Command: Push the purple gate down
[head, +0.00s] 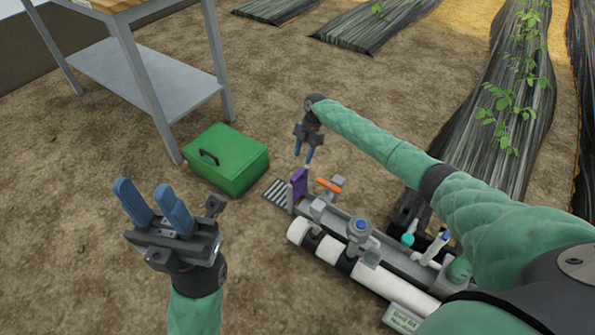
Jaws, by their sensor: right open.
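The purple gate (299,183) stands upright at the far left end of the skid (392,262), beside a grey slatted grate (277,194). My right gripper (304,158) points down just above the gate's top, with blue fingers slightly apart and nothing seen between them. I cannot tell whether a fingertip touches the gate. My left gripper (150,203) is raised at the lower left, away from the skid, with its blue fingers spread and empty.
An orange handle (327,186) sits just right of the gate. A white pipe (335,252) and blue-topped fitting (361,226) lie along the skid. A green box (226,160) stands left of the gate, near a metal table (140,75). Bare soil lies between.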

